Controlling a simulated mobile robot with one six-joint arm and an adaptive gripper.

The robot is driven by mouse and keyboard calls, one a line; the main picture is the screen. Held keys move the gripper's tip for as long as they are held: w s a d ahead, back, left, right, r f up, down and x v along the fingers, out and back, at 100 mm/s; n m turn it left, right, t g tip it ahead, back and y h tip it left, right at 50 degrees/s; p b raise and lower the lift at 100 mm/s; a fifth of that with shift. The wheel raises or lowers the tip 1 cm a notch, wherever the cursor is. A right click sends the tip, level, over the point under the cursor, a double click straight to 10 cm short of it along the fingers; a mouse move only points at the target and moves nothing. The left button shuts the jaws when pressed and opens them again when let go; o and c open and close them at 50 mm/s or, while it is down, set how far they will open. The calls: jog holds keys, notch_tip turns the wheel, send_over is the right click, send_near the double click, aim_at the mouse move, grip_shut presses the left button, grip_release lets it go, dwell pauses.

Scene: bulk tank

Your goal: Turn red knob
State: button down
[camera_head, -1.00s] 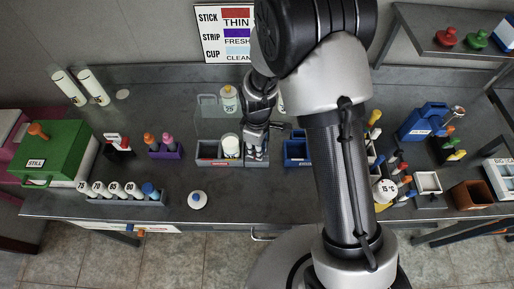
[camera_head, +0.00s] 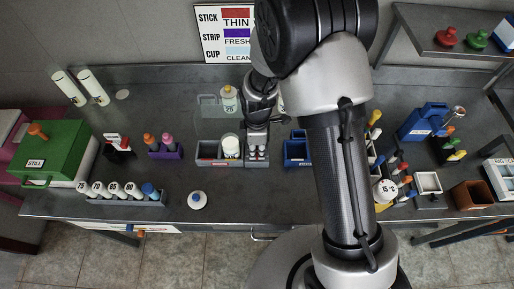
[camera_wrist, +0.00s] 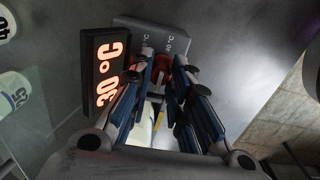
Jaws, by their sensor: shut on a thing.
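The red knob (camera_wrist: 162,63) shows in the wrist view between my fingertips, on a grey block with small temperature marks (camera_wrist: 152,30). My gripper (camera_wrist: 162,72) is shut on the knob, and its fingers cover the knob's sides. A dark display (camera_wrist: 107,72) beside the knob reads 30 °C in glowing digits. In the head view my gripper (camera_head: 257,146) points down at a small grey unit (camera_head: 257,163) on the bench. The knob itself is hidden there by my gripper.
A grey tray (camera_head: 208,163) with a white cup (camera_head: 230,146) stands just left of the unit. A blue container (camera_head: 297,150) stands close on its right. A bottle (camera_head: 229,99) stands behind. The bench front, right of a white round thing (camera_head: 197,200), is clear.

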aim_at(257, 151)
jog(key=c, duration=1.7)
grip_release()
jog(key=shift+r, duration=6.05)
